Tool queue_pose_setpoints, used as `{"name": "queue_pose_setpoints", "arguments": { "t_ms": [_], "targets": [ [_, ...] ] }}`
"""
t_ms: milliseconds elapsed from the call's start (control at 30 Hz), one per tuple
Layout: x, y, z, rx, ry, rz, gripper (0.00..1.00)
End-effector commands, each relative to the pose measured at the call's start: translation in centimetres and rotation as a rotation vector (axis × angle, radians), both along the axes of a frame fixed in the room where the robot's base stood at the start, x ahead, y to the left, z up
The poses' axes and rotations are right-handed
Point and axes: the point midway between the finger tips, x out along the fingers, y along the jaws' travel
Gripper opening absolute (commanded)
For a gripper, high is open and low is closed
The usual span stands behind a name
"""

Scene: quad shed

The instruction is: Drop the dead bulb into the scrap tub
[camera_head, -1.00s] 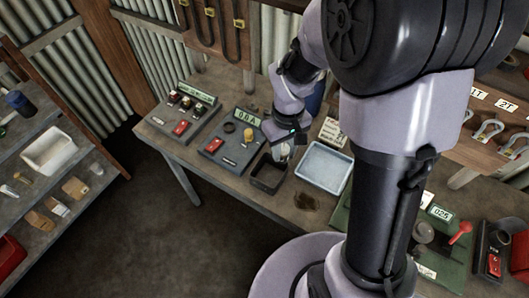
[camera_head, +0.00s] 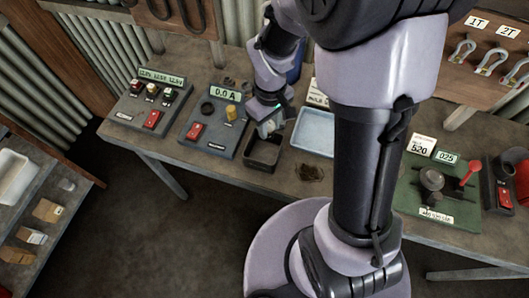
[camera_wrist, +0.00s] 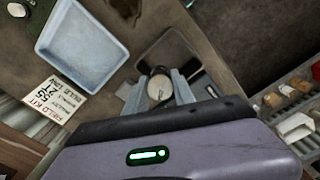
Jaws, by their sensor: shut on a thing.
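My gripper (camera_head: 269,129) points down over the bench at the back edge of a small black open tub (camera_head: 262,165), which looks like the scrap tub. In the wrist view my gripper (camera_wrist: 159,88) is shut on a pale round bulb (camera_wrist: 158,87), seen end-on between the two grey fingers. The dark tub (camera_wrist: 199,62) shows just beyond the fingertips there, and the bulb overlaps its edge in the picture. How high the bulb is above the tub, I cannot tell. In the head view the bulb is hard to make out.
A pale blue tray (camera_head: 313,133) stands right of the tub; it also shows in the wrist view (camera_wrist: 83,44). A meter box (camera_head: 216,130) reading 0.0 A stands left of the tub. A printed card (camera_wrist: 68,98) lies by the tray.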

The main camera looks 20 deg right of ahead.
Motion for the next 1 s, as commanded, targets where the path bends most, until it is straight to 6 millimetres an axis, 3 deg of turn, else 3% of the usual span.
{"name": "queue_pose_setpoints", "arguments": {
  "t_ms": [67,100,200,233,567,667,1000],
  "targets": [
    [0.0,0.0,0.2,0.0,0.0,0.0,0.0],
    [0.0,0.0,0.2,0.0,0.0,0.0,0.34],
    [0.0,0.0,0.2,0.0,0.0,0.0,0.54],
    [0.0,0.0,0.2,0.0,0.0,0.0,0.56],
    [0.0,0.0,0.8,-0.001,-0.001,0.0,0.56],
    [0.1,0.0,3.0,-0.001,-0.006,0.001,0.56],
    [0.1,0.0,14.2,0.0,-0.004,-0.001,0.56]
  ]
}}
